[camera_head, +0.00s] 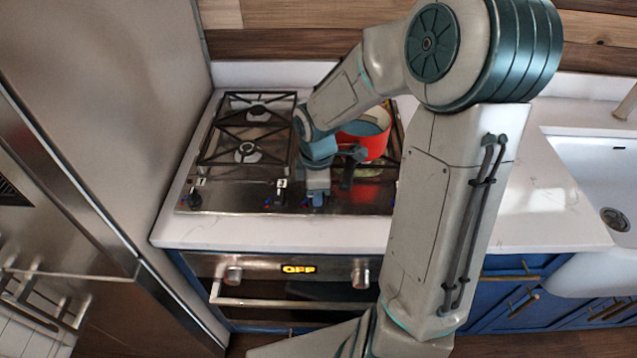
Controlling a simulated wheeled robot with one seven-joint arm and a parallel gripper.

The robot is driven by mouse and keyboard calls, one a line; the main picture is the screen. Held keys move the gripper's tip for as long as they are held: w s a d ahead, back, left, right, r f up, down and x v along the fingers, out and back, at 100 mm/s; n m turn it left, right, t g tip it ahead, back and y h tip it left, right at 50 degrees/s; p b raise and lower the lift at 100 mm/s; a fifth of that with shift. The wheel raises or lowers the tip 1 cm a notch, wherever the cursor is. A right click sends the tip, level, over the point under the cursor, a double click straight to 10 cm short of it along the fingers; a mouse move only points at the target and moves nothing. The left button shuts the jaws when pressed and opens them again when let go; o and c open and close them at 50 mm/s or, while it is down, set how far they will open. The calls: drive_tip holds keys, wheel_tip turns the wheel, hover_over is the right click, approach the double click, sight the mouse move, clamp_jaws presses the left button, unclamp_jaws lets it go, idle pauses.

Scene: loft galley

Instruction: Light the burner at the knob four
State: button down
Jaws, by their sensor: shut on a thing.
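The steel gas cooktop (240,197) is set in the white counter, with its knobs along the front edge. The far-left knob (195,199) and another dark knob (280,196) to its right stand clear of my arm. My gripper (317,200) points down at the front strip, just right of that second knob. It is shut on a knob that its fingers almost wholly hide; I cannot read that knob's number. The right end of the strip is partly behind my arm. No flame shows on the visible left burners (247,151).
A red pot (372,138) with a dark handle sits on the right burners, close behind my gripper. A fridge (110,120) stands close on the left. The oven (300,291) below reads OFF. A white sink (597,175) is at the right.

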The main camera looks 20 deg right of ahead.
drive_tip(key=shift+r+n+p, duration=0.1)
drive_tip(key=shift+n+p, duration=0.85)
drive_tip(key=shift+n, duration=0.25)
drive_tip(key=c, duration=1.4)
unclamp_jaws()
wheel_tip(320, 180, up, 14)
drive_tip(key=p, duration=0.1)
